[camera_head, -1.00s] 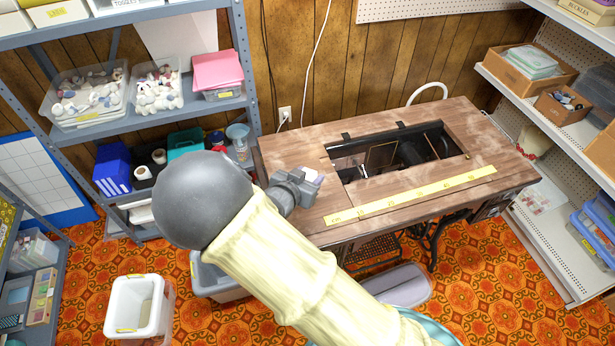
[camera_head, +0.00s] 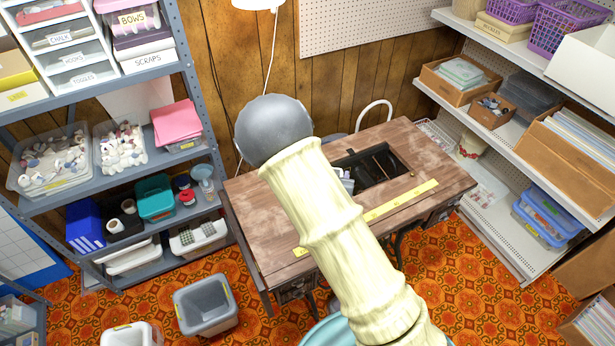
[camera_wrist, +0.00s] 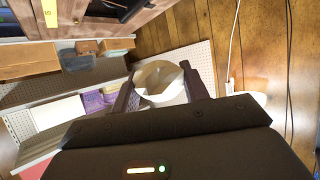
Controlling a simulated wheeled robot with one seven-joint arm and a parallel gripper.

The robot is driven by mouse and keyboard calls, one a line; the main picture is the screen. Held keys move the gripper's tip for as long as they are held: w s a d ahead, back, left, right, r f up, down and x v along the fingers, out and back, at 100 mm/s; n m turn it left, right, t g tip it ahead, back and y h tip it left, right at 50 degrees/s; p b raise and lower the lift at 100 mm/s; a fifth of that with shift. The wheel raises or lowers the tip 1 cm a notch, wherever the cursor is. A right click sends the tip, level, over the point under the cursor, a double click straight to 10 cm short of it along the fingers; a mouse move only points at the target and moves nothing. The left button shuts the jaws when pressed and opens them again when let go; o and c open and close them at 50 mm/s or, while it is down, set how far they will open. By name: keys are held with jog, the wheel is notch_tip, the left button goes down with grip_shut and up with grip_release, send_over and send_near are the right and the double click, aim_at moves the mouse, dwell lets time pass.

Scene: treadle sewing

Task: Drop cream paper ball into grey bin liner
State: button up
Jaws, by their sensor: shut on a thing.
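In the wrist view my gripper (camera_wrist: 158,88) has its two dark fingers closed on the sides of a cream, rounded, crumpled thing, which looks like the cream paper ball (camera_wrist: 158,76). In the head view my own arm covers most of the gripper, and the ball cannot be made out there. A grey bin (camera_head: 206,306) with an open top stands on the floor at the lower left of the head view, left of the table. Its inside looks grey and empty; I cannot tell the liner from the bin. The gripper is well away from it.
A white bin (camera_head: 132,335) stands left of the grey bin, cut by the frame's edge. The wooden sewing table (camera_head: 262,215) with a yellow ruler (camera_head: 400,202) lies behind my arm. Loaded shelves (camera_head: 130,185) stand left and right.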

jog(key=s+d+r+n+y+p, duration=0.1)
jog(key=d+r+p, duration=0.5)
jog(key=d+p, duration=0.6)
jog(key=shift+s+n+y, duration=0.4)
jog(key=shift+s+y, duration=0.1)
jog(key=shift+s, duration=0.6)
jog(key=shift+d, duration=0.1)
jog(key=shift+w, duration=0.15)
